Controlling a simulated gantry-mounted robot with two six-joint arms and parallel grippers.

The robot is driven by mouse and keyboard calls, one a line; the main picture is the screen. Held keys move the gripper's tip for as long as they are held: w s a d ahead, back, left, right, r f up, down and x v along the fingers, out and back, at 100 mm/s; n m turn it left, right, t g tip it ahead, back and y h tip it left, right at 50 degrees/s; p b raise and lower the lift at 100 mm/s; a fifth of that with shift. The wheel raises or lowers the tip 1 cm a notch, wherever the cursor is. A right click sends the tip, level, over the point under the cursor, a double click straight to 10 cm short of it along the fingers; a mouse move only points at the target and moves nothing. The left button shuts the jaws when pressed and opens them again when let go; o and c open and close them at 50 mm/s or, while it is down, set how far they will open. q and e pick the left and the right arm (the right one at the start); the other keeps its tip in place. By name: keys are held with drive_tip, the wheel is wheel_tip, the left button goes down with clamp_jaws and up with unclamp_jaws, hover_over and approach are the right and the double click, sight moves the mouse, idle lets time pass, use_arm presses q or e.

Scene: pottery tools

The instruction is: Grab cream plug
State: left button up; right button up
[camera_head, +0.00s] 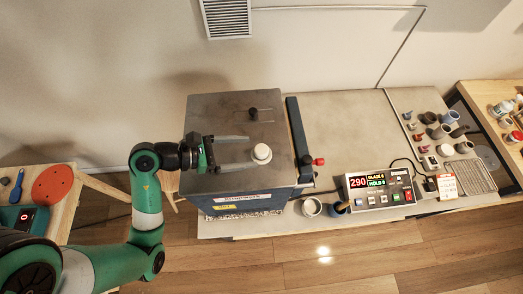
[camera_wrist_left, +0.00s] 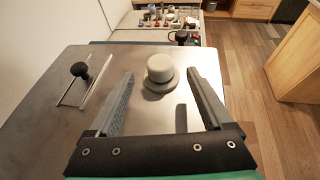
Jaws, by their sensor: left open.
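The cream plug (camera_head: 261,153) sits upright on the metal top of the kiln (camera_head: 215,115), near its right front part. In the left wrist view the plug (camera_wrist_left: 160,70) is a round cream knob on a wider grey base. My left gripper (camera_head: 249,151) reaches in from the left above the kiln top. Its two fingers are spread apart and empty, with the plug just beyond and between the fingertips. In the left wrist view the gripper (camera_wrist_left: 161,76) shows a gap on both sides of the plug. My right gripper is in neither view.
A black knob (camera_head: 253,112) on a slotted plate stands behind the left gripper on the kiln top. A dark upright bar (camera_head: 298,140) edges the kiln's right side. A control box (camera_head: 378,190) and a white cup (camera_head: 312,207) stand on the table to the right.

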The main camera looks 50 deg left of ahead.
sight(259, 150)
use_arm(q)
drive_tip(key=x, duration=0.5)
drive_tip(key=shift+w+d+r, duration=0.1)
drive_tip(key=shift+w+r, duration=0.1)
drive_tip(key=shift+r, duration=0.05)
clamp_jaws()
